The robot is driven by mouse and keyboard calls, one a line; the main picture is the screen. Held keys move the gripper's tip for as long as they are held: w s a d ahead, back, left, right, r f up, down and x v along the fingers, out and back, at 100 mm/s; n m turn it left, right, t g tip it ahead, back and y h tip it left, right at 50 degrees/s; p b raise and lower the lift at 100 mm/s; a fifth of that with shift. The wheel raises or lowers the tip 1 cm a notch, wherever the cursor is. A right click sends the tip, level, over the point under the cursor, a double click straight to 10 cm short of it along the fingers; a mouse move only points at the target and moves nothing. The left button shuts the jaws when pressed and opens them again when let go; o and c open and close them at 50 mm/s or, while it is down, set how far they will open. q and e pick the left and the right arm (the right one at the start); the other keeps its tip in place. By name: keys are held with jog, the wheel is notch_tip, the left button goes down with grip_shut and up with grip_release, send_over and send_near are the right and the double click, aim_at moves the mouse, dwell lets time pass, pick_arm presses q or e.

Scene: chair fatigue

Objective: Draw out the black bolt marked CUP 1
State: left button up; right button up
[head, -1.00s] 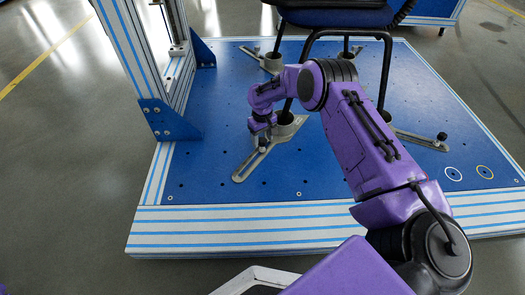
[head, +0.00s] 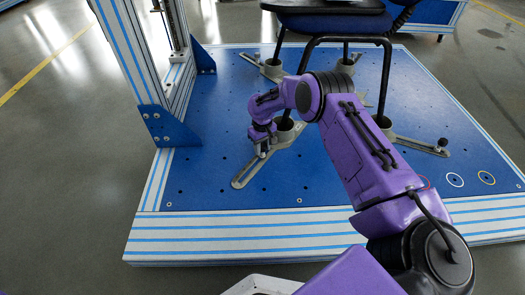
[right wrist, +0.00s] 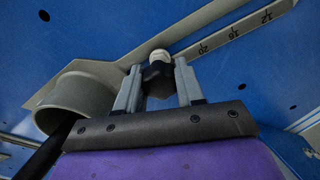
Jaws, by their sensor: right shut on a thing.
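The chair's front-left leg stands in a grey cup (right wrist: 75,105) on a slotted, numbered bar; the cup also shows in the head view (head: 287,128). My right gripper (head: 263,147) is beside this cup, over the bar (head: 248,172). In the right wrist view its two grey fingers (right wrist: 158,88) are closed on the black head of a bolt (right wrist: 156,79). A pale round part shows beyond the black head, near the slotted bar. I cannot tell whether the bolt is still seated in the bar. No CUP 1 marking is legible. My left gripper is out of view.
The blue base plate (head: 340,185) has more leg cups, including one at the right with a black knob (head: 442,144). A striped upright with a blue bracket (head: 170,126) stands at left. Painted rings (head: 455,179) lie at right. The plate's front is clear.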

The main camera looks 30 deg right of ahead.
jog(key=shift+r+p, duration=2.2)
jog(key=shift+r, duration=0.35)
notch_tip(320, 180, up, 4)
jog(key=p, duration=0.4)
